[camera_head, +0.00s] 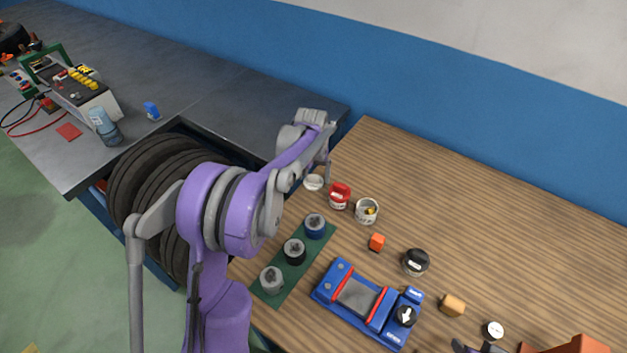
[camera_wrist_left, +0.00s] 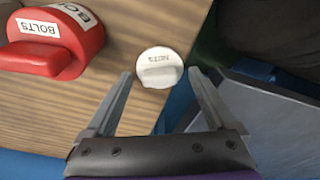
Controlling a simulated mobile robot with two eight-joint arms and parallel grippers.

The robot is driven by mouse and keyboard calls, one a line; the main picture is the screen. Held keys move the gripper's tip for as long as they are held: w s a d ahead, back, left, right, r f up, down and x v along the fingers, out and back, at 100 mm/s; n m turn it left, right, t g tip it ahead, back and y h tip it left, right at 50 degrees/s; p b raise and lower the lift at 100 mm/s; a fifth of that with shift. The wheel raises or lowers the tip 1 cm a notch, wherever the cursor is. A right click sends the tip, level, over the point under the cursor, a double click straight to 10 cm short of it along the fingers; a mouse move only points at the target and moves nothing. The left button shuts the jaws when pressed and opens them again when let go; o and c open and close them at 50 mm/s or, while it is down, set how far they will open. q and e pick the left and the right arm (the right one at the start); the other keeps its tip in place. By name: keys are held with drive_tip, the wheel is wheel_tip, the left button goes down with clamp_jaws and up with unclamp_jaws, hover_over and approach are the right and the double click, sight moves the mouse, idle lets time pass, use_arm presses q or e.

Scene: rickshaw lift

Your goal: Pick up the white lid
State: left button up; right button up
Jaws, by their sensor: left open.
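The white lid (camera_head: 313,182) lies at the left edge of the wooden table, beside the red lid. In the left wrist view the white lid (camera_wrist_left: 160,62) has a raised grip bar with a label that seems to read NUTS. My left gripper (camera_head: 327,176) is at the lid in the head view, its fingers partly hidden by its own arm. In the left wrist view my left gripper (camera_wrist_left: 160,77) is open and empty, with the lid between and just beyond its fingertips. A small part of my right gripper (camera_head: 480,347) shows at the bottom edge; its jaws are unclear.
A red BOLTS lid (camera_head: 340,191), also in the wrist view (camera_wrist_left: 52,42), sits close by. A white container (camera_head: 367,212) stands beside it. A green mat (camera_head: 277,294) with several round pieces and a blue fixture (camera_head: 336,279) are nearer. The back of the table is clear.

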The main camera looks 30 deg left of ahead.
use_arm(q)
drive_tip(key=shift+c, duration=0.3)
drive_tip(key=c, duration=1.4)
